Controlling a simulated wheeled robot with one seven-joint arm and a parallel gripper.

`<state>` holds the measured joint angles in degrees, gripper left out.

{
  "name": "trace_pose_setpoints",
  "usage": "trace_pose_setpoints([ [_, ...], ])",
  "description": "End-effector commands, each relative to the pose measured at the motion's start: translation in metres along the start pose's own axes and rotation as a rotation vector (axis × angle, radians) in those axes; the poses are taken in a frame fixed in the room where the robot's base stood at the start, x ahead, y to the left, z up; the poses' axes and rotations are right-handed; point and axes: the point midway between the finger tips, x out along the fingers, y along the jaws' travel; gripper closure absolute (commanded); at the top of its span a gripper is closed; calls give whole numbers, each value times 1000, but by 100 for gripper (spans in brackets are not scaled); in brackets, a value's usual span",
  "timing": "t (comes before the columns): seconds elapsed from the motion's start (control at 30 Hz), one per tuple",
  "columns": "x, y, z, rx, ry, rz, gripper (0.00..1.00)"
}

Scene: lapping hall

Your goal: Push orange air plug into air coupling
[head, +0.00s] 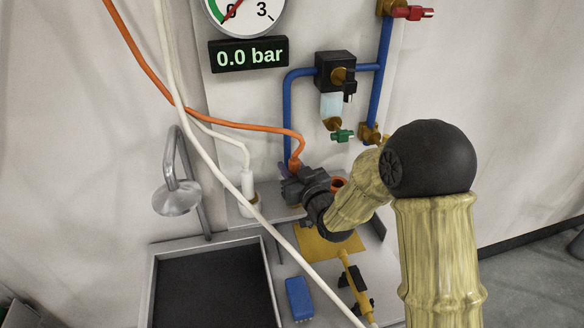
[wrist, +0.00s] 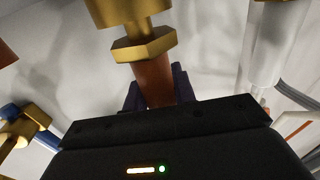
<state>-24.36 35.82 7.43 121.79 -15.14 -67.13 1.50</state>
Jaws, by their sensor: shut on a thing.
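In the wrist view the orange plug (wrist: 153,82) stands between my dark fingers, and my gripper (wrist: 150,98) is shut on it. A brass hex collar (wrist: 143,48) sits directly above the orange part, with a wider brass fitting (wrist: 122,10) beyond it at the top edge. I cannot tell whether the collar belongs to the plug or the coupling. In the head view my gripper (head: 297,187) is below the blue pipe's lower end, and the orange hose (head: 297,148) runs down to it.
A white hose (head: 218,158) crosses in front, and a white plug (head: 247,182) stands left of my gripper. Behind are the blue pipe (head: 287,110), a black valve (head: 335,70) and a display (head: 248,54) reading 0.0 bar. A dark-floored basin (head: 150,285) lies lower left, a blue block (head: 299,298) below.

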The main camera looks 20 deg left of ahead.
Motion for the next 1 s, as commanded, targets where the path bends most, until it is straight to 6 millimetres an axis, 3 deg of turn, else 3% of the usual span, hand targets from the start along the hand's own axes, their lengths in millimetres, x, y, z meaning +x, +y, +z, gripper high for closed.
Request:
trace_pose_setpoints([
  [0.57,0,2,12,0,1,2,100],
  [0.6,0,2,12,0,1,2,72],
  [0.7,0,1,11,0,1,2,52],
  [0.73,0,1,11,0,1,2,48],
  [1.0,-1,1,12,0,-1,2,48],
])
